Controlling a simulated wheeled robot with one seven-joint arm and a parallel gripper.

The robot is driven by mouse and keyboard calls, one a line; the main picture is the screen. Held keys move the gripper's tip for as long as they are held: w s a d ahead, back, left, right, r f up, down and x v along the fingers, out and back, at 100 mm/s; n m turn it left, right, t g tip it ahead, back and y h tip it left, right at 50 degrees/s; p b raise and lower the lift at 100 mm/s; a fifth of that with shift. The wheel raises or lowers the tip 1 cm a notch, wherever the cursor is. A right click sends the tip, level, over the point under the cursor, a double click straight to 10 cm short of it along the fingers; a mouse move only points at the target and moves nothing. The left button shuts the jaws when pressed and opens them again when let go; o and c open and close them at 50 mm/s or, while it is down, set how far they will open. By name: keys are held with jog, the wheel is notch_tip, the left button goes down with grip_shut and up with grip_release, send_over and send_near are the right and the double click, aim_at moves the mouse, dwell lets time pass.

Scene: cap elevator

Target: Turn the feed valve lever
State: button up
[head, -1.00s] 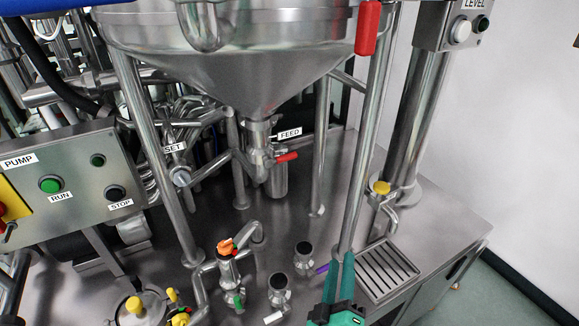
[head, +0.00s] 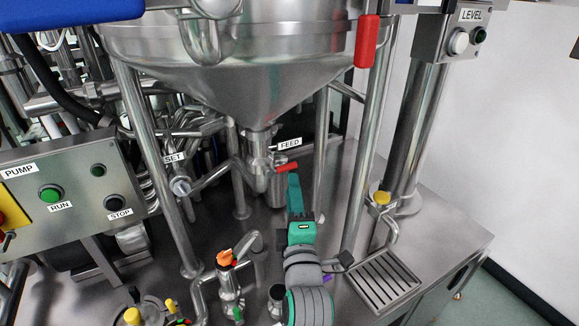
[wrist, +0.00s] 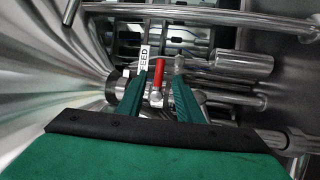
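The feed valve lever (head: 287,168) is a short red handle on the steel valve below the cone-shaped tank, beside the FEED label (head: 289,144). In the wrist view the red lever (wrist: 159,73) stands between my two green fingers, with the FEED label (wrist: 144,58) by the left finger. My gripper (head: 294,184) reaches up to the lever from below in the head view. In the wrist view my gripper (wrist: 162,82) is open, with gaps visible on both sides of the lever. The fingers hide part of the valve body.
The steel tank (head: 240,75) hangs just above. Tank legs (head: 370,140) stand on both sides. Below are an orange-handled valve (head: 225,258), a drain grate (head: 385,280) and a yellow-knobbed tap (head: 382,198). The PUMP panel (head: 70,185) is at left.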

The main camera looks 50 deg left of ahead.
aim_at(290, 166)
jog(key=x, duration=0.8)
jog(key=shift+w+a, duration=0.2)
jog(key=shift+w, duration=0.05)
grip_shut()
